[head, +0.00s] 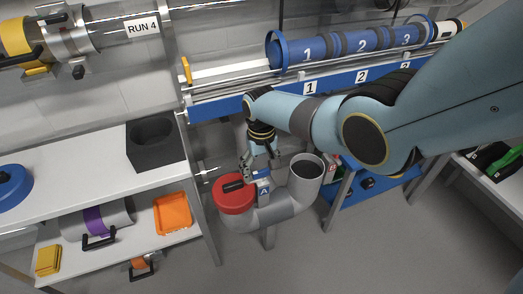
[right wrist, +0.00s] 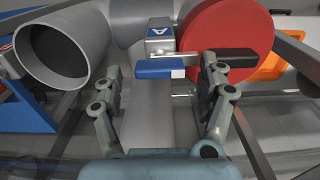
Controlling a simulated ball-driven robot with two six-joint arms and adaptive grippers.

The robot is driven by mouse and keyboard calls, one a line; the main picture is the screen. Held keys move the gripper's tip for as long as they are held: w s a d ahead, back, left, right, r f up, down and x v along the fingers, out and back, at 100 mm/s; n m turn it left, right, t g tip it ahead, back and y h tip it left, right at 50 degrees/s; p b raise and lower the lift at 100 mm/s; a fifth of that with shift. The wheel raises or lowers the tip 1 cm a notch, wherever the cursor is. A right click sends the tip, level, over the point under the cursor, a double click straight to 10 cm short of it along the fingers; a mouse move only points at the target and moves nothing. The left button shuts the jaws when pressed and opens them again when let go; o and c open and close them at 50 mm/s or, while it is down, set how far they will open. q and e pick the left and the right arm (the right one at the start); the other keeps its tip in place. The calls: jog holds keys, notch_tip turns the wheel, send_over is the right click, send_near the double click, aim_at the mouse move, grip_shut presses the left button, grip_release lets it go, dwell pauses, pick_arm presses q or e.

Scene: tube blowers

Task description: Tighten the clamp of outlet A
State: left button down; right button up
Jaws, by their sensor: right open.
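The outlet A clamp is a grey block with a blue "A" label (head: 264,190); the label also shows in the right wrist view (right wrist: 158,31). A blue lever (right wrist: 160,69) with a white band lies crosswise below the label in the right wrist view. A red round cap (head: 234,200) with a black handle (right wrist: 236,54) closes the pipe mouth beside the clamp. My right gripper (head: 258,167) is above the clamp, and in its wrist view (right wrist: 162,78) the fingers are open on either side of the lever. I cannot tell whether they touch it. My left gripper is out of view.
The grey U-shaped pipe (head: 277,212) has an open mouth on its right. A white shelf unit (head: 75,188) holds a dark block (head: 155,145) and an orange tray (head: 172,214). Above the pipe runs a blue rail (head: 335,83). The floor in front is clear.

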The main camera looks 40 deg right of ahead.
aim_at(262, 171)
notch_tip(262, 171, up, 11)
dwell(0.4)
dwell(0.4)
jog(key=s+f+n, duration=0.1)
jog(key=s+f, duration=0.9)
jog(key=s, duration=0.6)
jog(key=s+f+n, duration=0.1)
jog(key=s+f, duration=1)
jog(key=s, duration=0.6)
jog(key=s+f+n, duration=0.1)
jog(key=s+f, duration=0.9)
jog(key=s, duration=0.6)
jog(key=shift+s+f+h, duration=0.2)
jog(key=shift+h, duration=0.2)
